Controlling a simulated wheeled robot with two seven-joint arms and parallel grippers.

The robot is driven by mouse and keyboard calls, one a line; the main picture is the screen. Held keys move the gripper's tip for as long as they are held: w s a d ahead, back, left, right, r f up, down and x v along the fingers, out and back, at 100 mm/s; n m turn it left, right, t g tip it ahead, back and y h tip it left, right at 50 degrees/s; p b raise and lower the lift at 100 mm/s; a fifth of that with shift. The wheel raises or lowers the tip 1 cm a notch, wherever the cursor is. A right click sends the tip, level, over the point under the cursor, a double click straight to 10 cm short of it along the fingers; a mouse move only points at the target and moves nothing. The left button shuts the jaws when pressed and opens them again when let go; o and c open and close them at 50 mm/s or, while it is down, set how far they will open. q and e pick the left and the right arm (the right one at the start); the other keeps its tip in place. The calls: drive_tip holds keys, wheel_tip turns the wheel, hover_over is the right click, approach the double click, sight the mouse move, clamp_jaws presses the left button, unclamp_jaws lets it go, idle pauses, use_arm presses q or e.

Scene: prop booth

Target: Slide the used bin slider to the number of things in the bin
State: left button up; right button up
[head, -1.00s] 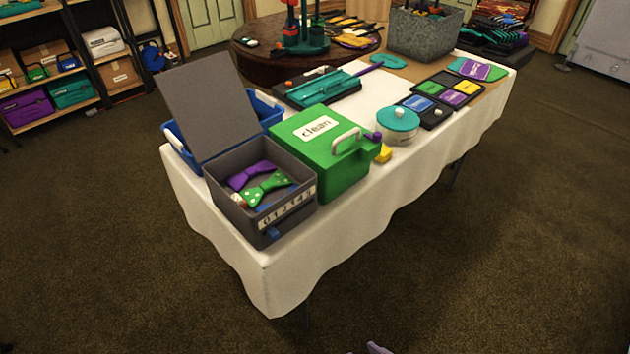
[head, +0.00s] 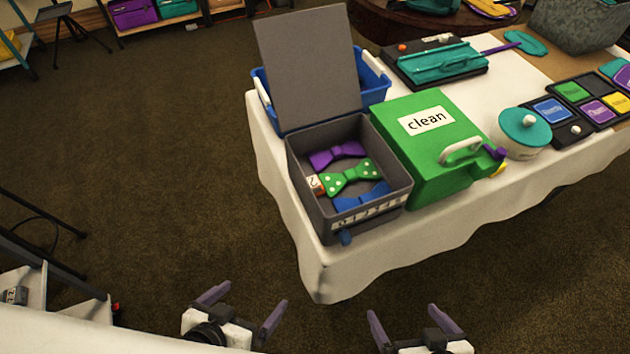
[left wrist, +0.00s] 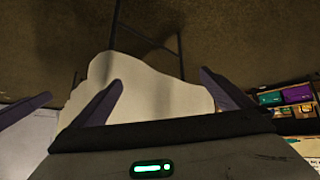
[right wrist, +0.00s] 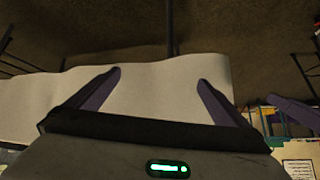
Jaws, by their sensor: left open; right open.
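The grey bin (head: 300,185) stands on the table's near left corner with its lid (head: 308,65) raised. Inside lie a purple bow tie (head: 337,153), a green dotted bow tie (head: 349,178), a blue bow tie (head: 362,197) and a small orange-and-white item (head: 315,184). A white number strip (head: 368,213) runs along the front wall. A blue slider knob (head: 345,238) sits below the strip's left end. My left gripper (head: 256,293) and right gripper (head: 403,311) are open and empty, in front of the table and apart from the bin.
A green box marked "clean" (head: 420,155) stands right beside the bin. A blue basket (head: 374,88) is behind it. A lidded pot (head: 523,130) and a teal case (head: 438,62) are further right. The white tablecloth (head: 272,150) hangs down. A tripod (head: 55,22) stands far left.

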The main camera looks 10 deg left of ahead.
use_arm(q)
drive_tip(key=shift+w+r, duration=0.4)
drive_tip(key=shift+w, duration=0.3)
use_arm(e)
drive_tip(key=shift+w+r, duration=0.45)
drive_tip(key=shift+w, duration=0.25)
use_arm(q)
drive_tip(key=shift+s+f, duration=0.15)
drive_tip(key=shift+s, duration=0.1)
use_arm(e)
drive_tip(key=shift+s+f, duration=0.1)
drive_tip(key=shift+s, duration=0.15)
idle(0.4)
idle(2.6)
